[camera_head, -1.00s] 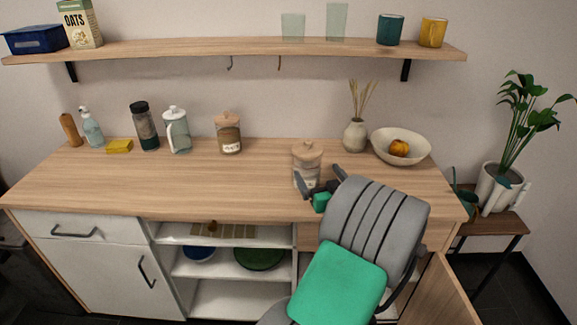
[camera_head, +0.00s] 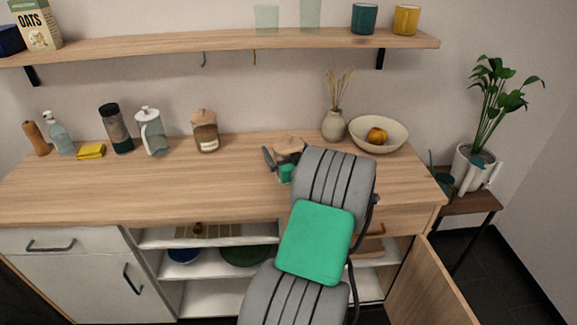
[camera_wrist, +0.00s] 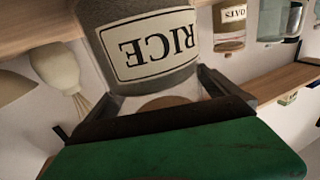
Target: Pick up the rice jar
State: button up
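The rice jar (camera_head: 289,144), with a wooden lid, stands on the wooden counter (camera_head: 120,190), mostly hidden by my arm in the head view. In the wrist view the jar (camera_wrist: 150,45) shows upside down with its RICE label facing the camera. My gripper (camera_head: 283,160) is at the jar's near side. In the wrist view the dark fingers of my gripper (camera_wrist: 161,83) stand apart on either side of the jar's lid end. Whether they touch it is not clear. In the head view a gap shows beside the left finger.
A second labelled jar (camera_head: 206,132), a press jug (camera_head: 151,133) and a dark bottle (camera_head: 116,130) stand left. A vase (camera_head: 333,126) and a bowl (camera_head: 392,142) holding a fruit stand behind to the right. A cabinet door (camera_head: 433,288) hangs open below. The left counter front is clear.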

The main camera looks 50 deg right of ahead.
jog(key=c, duration=2.1)
jog(key=shift+r, duration=0.15)
